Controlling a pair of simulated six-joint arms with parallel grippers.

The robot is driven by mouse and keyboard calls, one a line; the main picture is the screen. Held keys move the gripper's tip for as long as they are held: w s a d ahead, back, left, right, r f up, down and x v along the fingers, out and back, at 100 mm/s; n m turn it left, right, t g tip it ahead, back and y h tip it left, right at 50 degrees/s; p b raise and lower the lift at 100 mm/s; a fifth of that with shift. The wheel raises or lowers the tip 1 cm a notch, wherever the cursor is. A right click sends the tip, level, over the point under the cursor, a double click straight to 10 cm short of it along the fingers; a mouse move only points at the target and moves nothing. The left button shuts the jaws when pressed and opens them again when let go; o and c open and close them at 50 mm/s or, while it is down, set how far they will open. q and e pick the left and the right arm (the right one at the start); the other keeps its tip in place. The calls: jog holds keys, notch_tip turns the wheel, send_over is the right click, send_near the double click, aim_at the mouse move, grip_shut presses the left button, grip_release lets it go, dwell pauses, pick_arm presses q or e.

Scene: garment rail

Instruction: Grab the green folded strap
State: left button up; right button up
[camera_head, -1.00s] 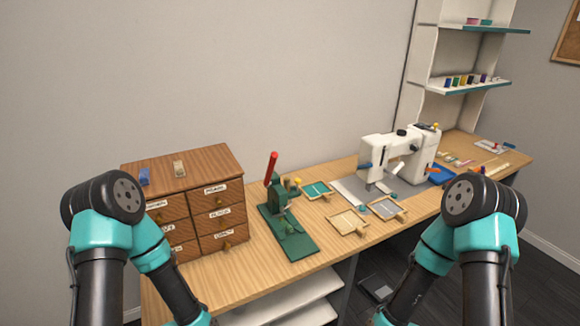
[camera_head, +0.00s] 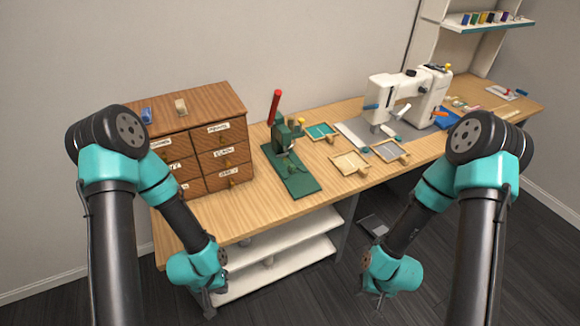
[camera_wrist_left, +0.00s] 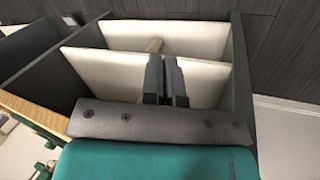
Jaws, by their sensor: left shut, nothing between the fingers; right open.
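A small wood-framed tray with a green-teal piece in it (camera_head: 321,131) lies on the table behind the green press; I cannot tell whether that piece is the folded strap. No other clear folded green strap shows. My left gripper (camera_head: 209,309) hangs in front of the table, low and left, well away from that tray. In the left wrist view its fingers (camera_wrist_left: 166,78) are together and empty, in front of white shelves. My right gripper (camera_head: 379,300) is open and hangs low in front of the table, over the floor; its fingertips are small in view.
A wooden drawer cabinet (camera_head: 205,118) stands on the table's left, with a blue item (camera_head: 146,115) on top. A green press (camera_head: 292,170) with a red handle stands mid-table. A white sewing machine (camera_head: 408,93) is to the right. White shelves (camera_head: 280,262) sit below the tabletop.

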pick_arm(q)
jog(key=o, duration=1.1)
jog(key=shift+o, duration=0.2)
